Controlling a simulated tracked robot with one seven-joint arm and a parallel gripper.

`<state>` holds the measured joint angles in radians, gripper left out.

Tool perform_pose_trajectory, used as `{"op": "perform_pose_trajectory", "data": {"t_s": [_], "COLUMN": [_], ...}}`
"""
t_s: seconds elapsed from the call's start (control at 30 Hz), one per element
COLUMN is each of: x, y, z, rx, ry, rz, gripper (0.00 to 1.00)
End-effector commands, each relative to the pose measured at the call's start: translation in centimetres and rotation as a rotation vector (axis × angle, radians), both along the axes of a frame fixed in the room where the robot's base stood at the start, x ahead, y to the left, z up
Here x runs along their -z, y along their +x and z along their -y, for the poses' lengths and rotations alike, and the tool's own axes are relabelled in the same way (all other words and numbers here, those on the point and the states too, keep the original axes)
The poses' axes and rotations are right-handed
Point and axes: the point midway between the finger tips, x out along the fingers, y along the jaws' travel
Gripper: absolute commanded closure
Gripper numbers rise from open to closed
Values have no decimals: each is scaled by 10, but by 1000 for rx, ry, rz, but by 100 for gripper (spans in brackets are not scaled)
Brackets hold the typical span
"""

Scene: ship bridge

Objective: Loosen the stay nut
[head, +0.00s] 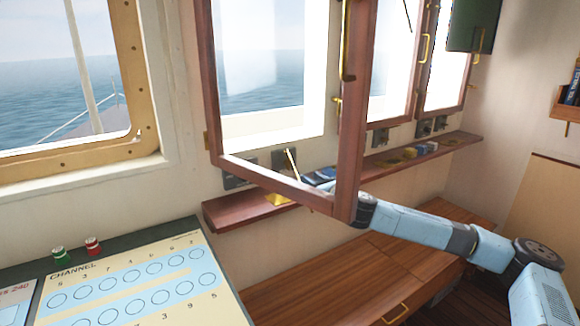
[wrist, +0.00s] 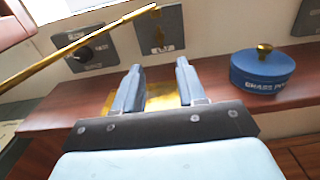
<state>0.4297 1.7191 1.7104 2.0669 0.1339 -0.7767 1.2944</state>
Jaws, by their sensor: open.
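I cannot make out a nut for certain in either view. A thin brass stay rod (wrist: 80,47) runs diagonally across the upper left of the wrist view. In the head view the brass rod (head: 292,163) shows inside the open wooden window frame (head: 348,150). My gripper is open, its two blue-grey fingers apart over the shelf. A flat yellow brass thing (wrist: 160,98) shows between and beyond the fingers; I cannot tell whether they touch it. In the head view the frame partly hides my gripper.
A blue round tin (wrist: 262,74) with a brass knob stands on the wooden shelf (head: 235,212), right of my gripper. A dial panel (wrist: 90,48) and a switch panel (wrist: 158,30) are on the wall behind. The window frame's lower corner is close to my arm.

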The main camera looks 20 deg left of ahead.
Motion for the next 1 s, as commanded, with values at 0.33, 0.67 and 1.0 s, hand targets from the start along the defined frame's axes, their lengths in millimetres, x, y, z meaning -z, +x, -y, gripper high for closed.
{"op": "perform_pose_trajectory", "data": {"t_s": [0.33,0.67,1.0], "x": [0,0,0], "y": [28,65,88], "z": [-31,-75,-101], "rx": [1,1,1], "ry": [0,0,0], "rz": [0,-1,0], "gripper": [60,60,60]}}
